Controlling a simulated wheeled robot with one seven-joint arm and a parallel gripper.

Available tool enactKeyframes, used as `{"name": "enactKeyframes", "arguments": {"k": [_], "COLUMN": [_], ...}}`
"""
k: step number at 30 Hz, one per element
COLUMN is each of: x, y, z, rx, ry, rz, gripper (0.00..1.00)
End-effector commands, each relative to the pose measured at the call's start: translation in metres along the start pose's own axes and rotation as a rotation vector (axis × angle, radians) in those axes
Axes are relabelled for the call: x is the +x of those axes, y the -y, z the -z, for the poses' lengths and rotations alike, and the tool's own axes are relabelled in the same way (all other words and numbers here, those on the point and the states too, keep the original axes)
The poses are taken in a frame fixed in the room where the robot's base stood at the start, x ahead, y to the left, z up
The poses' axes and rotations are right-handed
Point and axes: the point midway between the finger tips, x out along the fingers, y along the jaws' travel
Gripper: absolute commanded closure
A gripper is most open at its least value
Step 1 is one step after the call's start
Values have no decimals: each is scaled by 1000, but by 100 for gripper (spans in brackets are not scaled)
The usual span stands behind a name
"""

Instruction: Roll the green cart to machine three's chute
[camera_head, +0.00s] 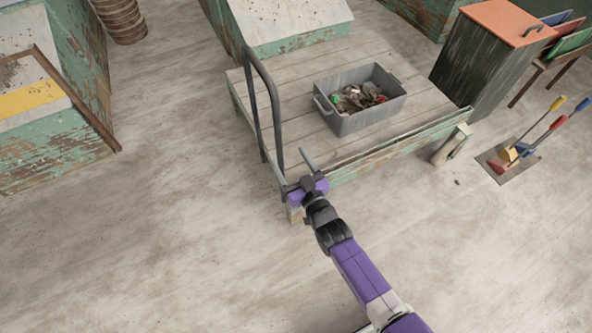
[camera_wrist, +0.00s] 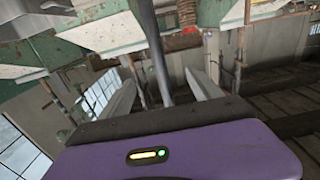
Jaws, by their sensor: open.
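The green cart (camera_head: 250,105) is a low plank platform with worn green edges and a dark tubular push handle (camera_head: 273,95) at its left end. A grey bin (camera_head: 362,122) of trimmings sits on it. My gripper (camera_head: 297,174) is open at the cart's front left corner, low by the handle's near post. In the wrist view a dark post (camera_wrist: 157,45) stands between my gripper's two spread fingers (camera_wrist: 160,82); I cannot tell whether they touch it. No machine number is readable, so I cannot tell which machine is three or where its chute is.
Green machines with pale sloped tops stand behind the cart (camera_head: 290,18) and at left (camera_head: 55,140). A dark cabinet with an orange top (camera_head: 490,60) and a floor plate with coloured levers (camera_head: 507,160) are at right. Floor is clear in front and to the left.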

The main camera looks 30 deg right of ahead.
Motion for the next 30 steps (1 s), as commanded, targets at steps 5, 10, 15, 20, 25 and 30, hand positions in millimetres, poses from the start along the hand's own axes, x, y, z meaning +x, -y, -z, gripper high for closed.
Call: {"name": "enactKeyframes", "arguments": {"k": [5, 10, 15, 20, 25, 30], "x": [26, 48, 66, 76, 79, 79], "y": [0, 0, 0, 0, 0, 0], "z": [-2, -4, -3, -2, 0, 0], "rx": [0, -1, -1, -1, -1, -1], "ry": [-2, -2, -1, 0, 1, 1], "rz": [1, 1, 0, 0, 0, 0], "gripper": [27, 27, 27, 27, 27, 27]}}
